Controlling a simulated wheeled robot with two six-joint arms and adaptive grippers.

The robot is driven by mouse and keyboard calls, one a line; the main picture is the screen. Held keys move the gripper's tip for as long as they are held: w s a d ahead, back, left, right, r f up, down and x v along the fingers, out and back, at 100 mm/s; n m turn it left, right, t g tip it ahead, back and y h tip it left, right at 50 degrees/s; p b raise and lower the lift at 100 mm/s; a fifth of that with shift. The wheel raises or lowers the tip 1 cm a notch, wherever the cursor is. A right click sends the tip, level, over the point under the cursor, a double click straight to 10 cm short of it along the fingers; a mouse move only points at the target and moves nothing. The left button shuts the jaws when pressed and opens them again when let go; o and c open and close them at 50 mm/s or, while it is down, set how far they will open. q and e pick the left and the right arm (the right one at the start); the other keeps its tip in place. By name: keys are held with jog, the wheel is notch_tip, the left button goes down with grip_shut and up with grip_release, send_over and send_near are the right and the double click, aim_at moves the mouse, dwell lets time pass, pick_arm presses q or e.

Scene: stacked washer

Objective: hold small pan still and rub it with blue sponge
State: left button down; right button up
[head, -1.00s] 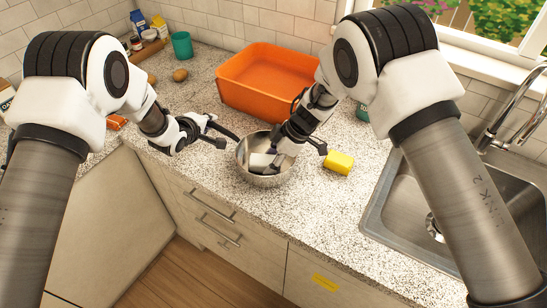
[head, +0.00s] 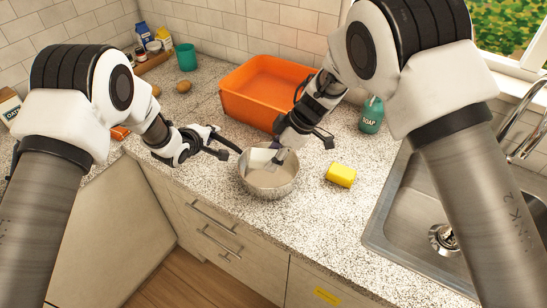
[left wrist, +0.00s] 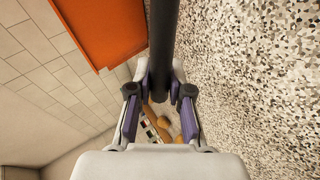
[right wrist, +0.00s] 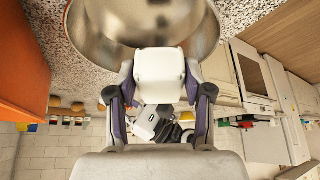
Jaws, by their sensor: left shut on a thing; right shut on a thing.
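The small pan (head: 270,184) is a round metal pan with a dark handle (left wrist: 163,45), upright on or just above the counter. My left gripper (head: 208,143) is shut on the handle, left of the bowl; its fingers flank the handle in the left wrist view (left wrist: 160,100). My right gripper (head: 278,150) is shut on a whitish block (head: 262,157), which is over the pan's inside near the far rim. The block shows white, not blue, in the right wrist view (right wrist: 158,75), overlapping the pan's rim. I cannot tell whether it touches the pan. No blue sponge shows.
A yellow sponge (head: 340,175) lies right of the pan. A large orange tub (head: 250,95) stands behind, with a teal soap bottle (head: 371,115) to its right. The sink (head: 405,230) is at the right. Bare counter lies in front of the yellow sponge.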

pick_arm(q)
jog(key=c, duration=1)
grip_release()
jog(key=v, duration=1.2)
